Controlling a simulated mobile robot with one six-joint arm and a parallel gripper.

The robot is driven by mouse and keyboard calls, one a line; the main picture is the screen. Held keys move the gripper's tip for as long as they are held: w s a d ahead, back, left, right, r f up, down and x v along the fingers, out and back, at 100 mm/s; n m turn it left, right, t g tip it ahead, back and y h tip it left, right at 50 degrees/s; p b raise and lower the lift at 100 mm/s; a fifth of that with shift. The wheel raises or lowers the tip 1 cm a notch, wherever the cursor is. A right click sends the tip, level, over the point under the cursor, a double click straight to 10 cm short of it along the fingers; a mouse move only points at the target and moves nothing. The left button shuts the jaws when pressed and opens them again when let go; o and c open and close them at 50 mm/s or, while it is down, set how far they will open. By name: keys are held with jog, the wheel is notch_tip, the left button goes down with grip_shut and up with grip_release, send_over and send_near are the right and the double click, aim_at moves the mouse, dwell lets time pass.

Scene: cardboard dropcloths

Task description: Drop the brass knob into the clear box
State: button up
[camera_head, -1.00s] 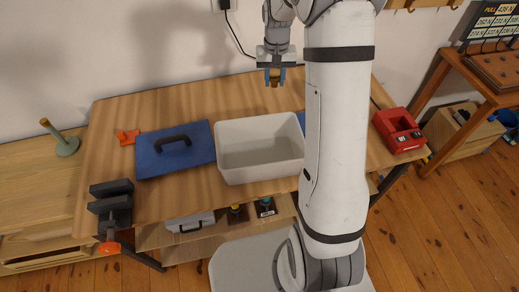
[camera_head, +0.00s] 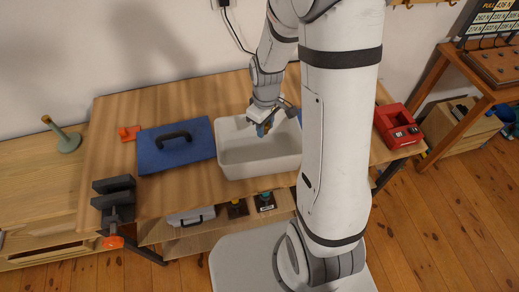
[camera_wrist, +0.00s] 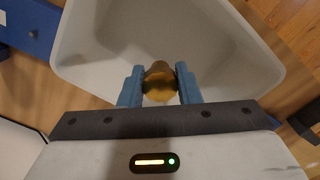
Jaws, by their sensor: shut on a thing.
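The brass knob (camera_wrist: 159,83) is pinched between the blue fingertips of my gripper (camera_wrist: 160,76) in the wrist view. In the head view my gripper (camera_head: 264,129) points down near the back wall of a pale, open-topped box (camera_head: 259,171), and the knob is mostly hidden by the fingers. This box looks off-white rather than see-through. The wrist view shows the box's inside (camera_wrist: 195,22) beyond the knob, with the knob over it. The visible part of the box's floor looks empty. The knob's exact height above the rim is hard to tell.
An orange piece (camera_head: 129,133) and a dark vise (camera_head: 113,198) are at the bench's left. A red device (camera_head: 397,126) stands to the right. Bare wood (camera_head: 190,104) shows behind the case.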

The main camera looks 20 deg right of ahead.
notch_tip(320, 180, down, 2)
jog(key=shift+f+b, duration=0.25)
jog(key=shift+b, duration=0.3)
jog(key=o, duration=0.9)
jog(key=shift+o, duration=0.2)
jog(key=shift+r, duration=0.15)
notch_tip(320, 180, up, 7)
jog(key=shift+f, duration=0.1)
jog(key=shift+r, duration=0.4)
jog(key=shift+s+r, duration=0.15)
jog(key=shift+r, duration=0.2)
jog(key=s+r+m+t, duration=0.3)
jog(key=s+r+m, duration=0.4)
jog(key=s+r, duration=0.4)
jog(key=s, duration=0.3)
jog(key=shift+r, duration=0.15)
